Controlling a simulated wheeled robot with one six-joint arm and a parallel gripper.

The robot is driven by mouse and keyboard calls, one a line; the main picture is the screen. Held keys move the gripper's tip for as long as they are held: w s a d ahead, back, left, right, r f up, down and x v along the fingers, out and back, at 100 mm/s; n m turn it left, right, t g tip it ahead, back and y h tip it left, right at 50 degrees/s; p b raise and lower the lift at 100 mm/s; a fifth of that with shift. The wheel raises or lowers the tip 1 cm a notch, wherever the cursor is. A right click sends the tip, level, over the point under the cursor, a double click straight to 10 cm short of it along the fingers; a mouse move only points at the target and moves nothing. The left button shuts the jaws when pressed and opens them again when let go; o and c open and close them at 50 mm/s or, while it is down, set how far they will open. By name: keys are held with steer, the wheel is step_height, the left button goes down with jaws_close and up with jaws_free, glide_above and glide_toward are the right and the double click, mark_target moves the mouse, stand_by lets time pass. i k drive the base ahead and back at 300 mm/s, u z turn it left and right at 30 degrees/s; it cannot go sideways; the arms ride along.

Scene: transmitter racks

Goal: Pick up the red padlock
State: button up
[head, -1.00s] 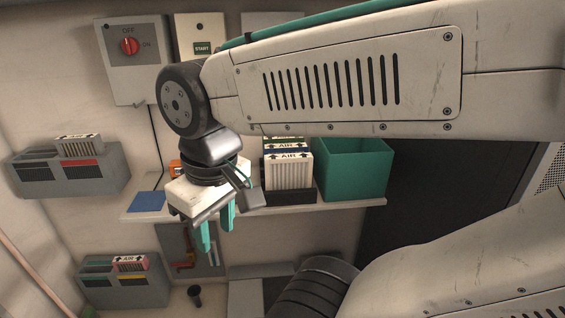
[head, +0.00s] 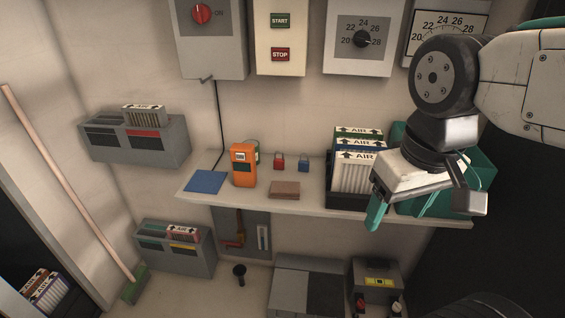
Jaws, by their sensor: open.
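The small red padlock (head: 279,161) stands on the shelf (head: 300,206) against the wall, between a green padlock and a blue padlock. It is in plain view in the head view. My gripper (head: 376,216), with teal fingers, is to the right of the padlock and nearer the camera, in front of the filter rack and the teal bin. It is open, and no object shows between its fingers. Part of the far finger is hidden behind the gripper body.
The blue padlock (head: 304,163) stands to the right of the red one. The green padlock (head: 257,154) is partly hidden behind an orange meter (head: 243,165). A brown block (head: 285,190) lies in front. A filter rack (head: 355,178) and teal bin (head: 481,180) stand right.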

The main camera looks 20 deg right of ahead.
mark_target(279, 164)
steer(key=u, duration=0.5)
steer(key=k, duration=0.6)
steer(key=u, duration=0.4)
steer(key=i, duration=1.15)
steer(key=z, duration=1.3)
steer(key=i, duration=0.35)
steer(key=z, duration=0.35)
